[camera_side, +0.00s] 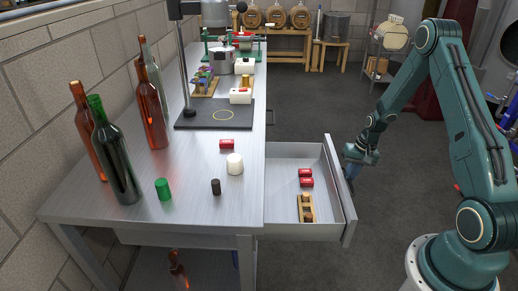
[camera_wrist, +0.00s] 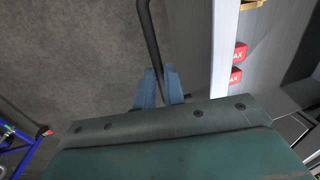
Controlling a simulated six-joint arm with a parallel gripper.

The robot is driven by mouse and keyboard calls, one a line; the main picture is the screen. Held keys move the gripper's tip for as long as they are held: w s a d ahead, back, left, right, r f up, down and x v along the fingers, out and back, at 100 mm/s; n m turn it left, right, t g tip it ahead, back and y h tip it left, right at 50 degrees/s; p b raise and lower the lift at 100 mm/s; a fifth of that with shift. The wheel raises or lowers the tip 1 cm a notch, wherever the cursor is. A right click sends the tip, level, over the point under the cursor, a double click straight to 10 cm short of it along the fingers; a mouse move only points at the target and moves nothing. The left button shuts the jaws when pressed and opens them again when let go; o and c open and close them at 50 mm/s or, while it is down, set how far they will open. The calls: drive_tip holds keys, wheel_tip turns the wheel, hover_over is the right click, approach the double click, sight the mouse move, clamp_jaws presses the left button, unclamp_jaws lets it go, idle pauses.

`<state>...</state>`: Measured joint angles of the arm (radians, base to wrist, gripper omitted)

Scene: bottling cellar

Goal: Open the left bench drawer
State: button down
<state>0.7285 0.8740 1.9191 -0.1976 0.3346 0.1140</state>
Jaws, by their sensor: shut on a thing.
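The left bench drawer (camera_side: 284,186) is pulled well out from the near end of the steel bench. My gripper (camera_side: 351,177) is at the outer face of the drawer front, pointing down. In the wrist view, the blue fingers of my gripper (camera_wrist: 159,90) are shut on the dark bar handle (camera_wrist: 149,35) of the drawer. In the side view the handle is hidden behind the drawer front and my gripper. Inside the drawer lie two red wax blocks (camera_side: 306,182) and a wooden holder (camera_side: 306,208) with small dark pieces.
On the bench (camera_side: 200,180) stand several bottles (camera_side: 117,160), a green cap (camera_side: 163,189), a dark cork (camera_side: 216,187), a white candle-like cylinder (camera_side: 235,164) and a red block (camera_side: 227,144). Another drawer handle (camera_side: 271,115) shows farther along. The floor beside the open drawer is clear.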

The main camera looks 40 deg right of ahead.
drive_tip(key=shift+s+d, duration=0.25)
drive_tip(key=shift+d, duration=0.05)
drive_tip(key=c, duration=1.5)
unclamp_jaws()
drive_tip(key=shift+r, duration=0.15)
drive_tip(key=r, duration=0.4)
drive_tip(key=s+d+r, duration=0.1)
drive_tip(key=r, duration=0.8)
drive_tip(key=shift+s+d+r, duration=0.2)
drive_tip(key=shift+s+d, duration=0.2)
drive_tip(key=shift+a, duration=0.1)
